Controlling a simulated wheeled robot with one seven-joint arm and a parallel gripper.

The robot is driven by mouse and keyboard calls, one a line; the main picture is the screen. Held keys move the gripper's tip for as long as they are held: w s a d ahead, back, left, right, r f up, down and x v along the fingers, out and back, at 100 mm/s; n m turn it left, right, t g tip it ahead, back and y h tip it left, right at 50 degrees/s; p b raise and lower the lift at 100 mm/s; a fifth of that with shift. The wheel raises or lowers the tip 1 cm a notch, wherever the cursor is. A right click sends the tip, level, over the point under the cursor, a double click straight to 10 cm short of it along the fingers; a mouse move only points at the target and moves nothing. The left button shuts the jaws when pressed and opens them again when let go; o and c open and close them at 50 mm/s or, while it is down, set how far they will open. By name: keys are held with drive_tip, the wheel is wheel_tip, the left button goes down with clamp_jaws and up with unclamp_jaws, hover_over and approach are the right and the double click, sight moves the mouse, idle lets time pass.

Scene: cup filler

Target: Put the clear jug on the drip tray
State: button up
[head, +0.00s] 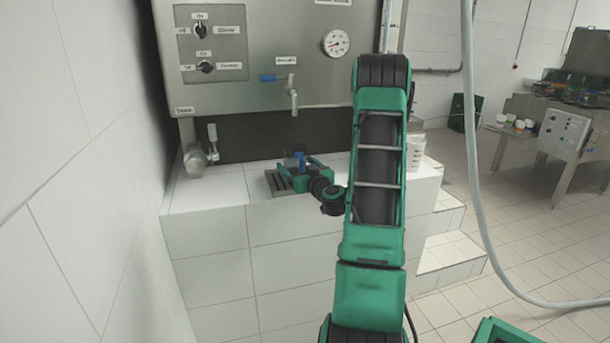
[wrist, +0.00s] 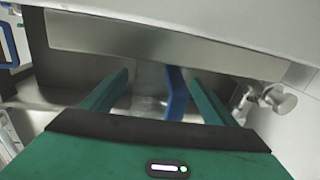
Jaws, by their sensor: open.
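The clear jug (wrist: 148,92) with its blue handle (wrist: 176,95) stands between my gripper's two green fingers in the wrist view. In the head view its blue handle (head: 301,160) shows just above the fingers. My gripper (head: 298,174) is open around the jug, low over the tiled ledge; it also shows in the wrist view (wrist: 157,82). The dark slatted drip tray (head: 276,183) lies under the gripper and jug, below the tap (head: 293,98). The jug appears to be at the tray; its base is mostly hidden by my gripper.
A steel filler panel (head: 255,50) with knobs and a gauge overhangs the ledge. A valve (head: 198,160) sits at the ledge's left end. A pale cup (head: 416,152) stands to the right, beyond my arm. White tiled ledge (head: 210,192) is bare left of the tray.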

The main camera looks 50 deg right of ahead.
drive_tip(key=v, duration=1)
drive_tip(key=shift+d, duration=0.1)
idle(0.5)
idle(0.3)
